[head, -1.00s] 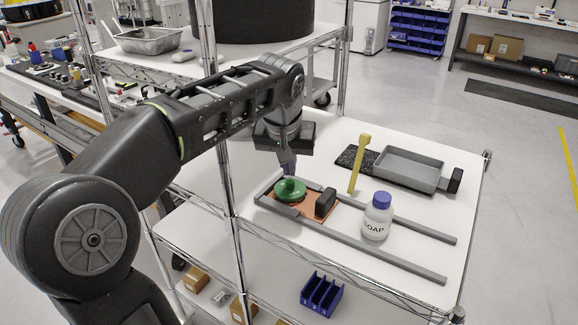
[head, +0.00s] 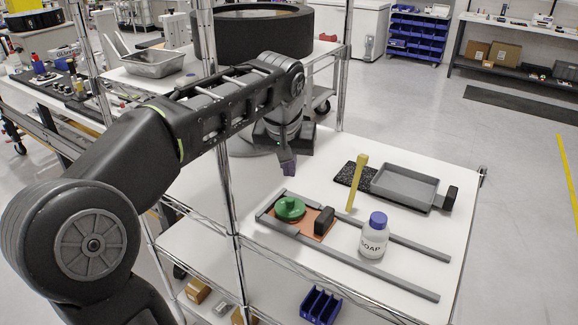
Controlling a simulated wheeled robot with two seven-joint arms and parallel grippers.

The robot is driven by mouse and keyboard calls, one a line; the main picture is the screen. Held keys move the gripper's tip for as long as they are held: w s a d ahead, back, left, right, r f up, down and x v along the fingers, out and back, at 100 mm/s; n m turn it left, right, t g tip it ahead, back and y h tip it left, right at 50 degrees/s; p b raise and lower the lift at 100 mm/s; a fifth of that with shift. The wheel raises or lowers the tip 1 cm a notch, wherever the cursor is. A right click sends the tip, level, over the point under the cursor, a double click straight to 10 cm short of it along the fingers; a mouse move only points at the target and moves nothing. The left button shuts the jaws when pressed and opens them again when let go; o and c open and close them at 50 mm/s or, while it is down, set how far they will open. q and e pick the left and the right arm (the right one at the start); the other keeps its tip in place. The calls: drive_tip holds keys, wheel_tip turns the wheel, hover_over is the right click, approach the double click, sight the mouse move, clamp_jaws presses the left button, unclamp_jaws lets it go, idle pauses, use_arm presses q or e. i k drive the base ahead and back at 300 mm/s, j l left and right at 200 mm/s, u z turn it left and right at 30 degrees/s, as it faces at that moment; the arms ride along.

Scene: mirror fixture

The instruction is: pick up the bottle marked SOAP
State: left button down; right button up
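The bottle marked SOAP (head: 373,240) is white with a blue cap and stands upright between two grey rails (head: 418,243) on the white shelf top. My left gripper (head: 288,169) hangs at the end of the dark arm, above and to the left of the bottle, clearly apart from it. Only a small part of its fingers shows, so I cannot tell whether it is open or shut. My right gripper is not in view.
Left of the bottle, an orange plate (head: 308,231) carries a green round knob piece (head: 289,208) and a black block (head: 324,220). Behind stand a yellow upright bar (head: 357,182) and a grey tray (head: 404,186). A chrome shelf post (head: 224,190) rises near my arm.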

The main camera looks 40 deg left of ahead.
sight(373, 244)
drive_tip(key=k, duration=1)
